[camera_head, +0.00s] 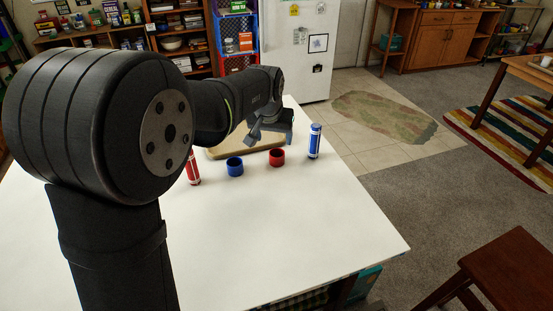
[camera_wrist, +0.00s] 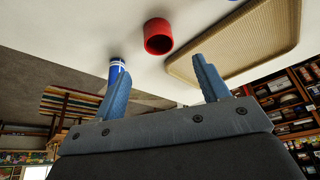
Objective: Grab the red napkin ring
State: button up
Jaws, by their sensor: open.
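The red napkin ring (camera_head: 277,158) stands on the white table, just right of a blue ring (camera_head: 235,168) and apart from it. It also shows in the wrist view (camera_wrist: 158,37), at upper centre beyond the fingertips, with its opening visible. My gripper (camera_head: 269,138) is above the table near the front edge of the wooden board, just behind and above the red ring in the head view. In the wrist view my gripper (camera_wrist: 160,65) has its two blue fingers wide apart with nothing between them. It does not touch the ring.
A blue-and-white cylinder (camera_head: 315,142) stands right of the red ring. A red cylinder (camera_head: 193,168) stands left of the blue ring, partly hidden by my arm. The wooden board (camera_head: 216,153) lies behind the rings. The front of the white table (camera_head: 290,220) is clear.

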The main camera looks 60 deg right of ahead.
aim_at(277, 153)
jog(key=x, duration=1)
jog(key=shift+s+f, duration=0.15)
jog(key=shift+f, duration=0.05)
jog(key=c, duration=1.3)
jog(key=shift+o, duration=0.2)
jog(key=shift+r, duration=0.1)
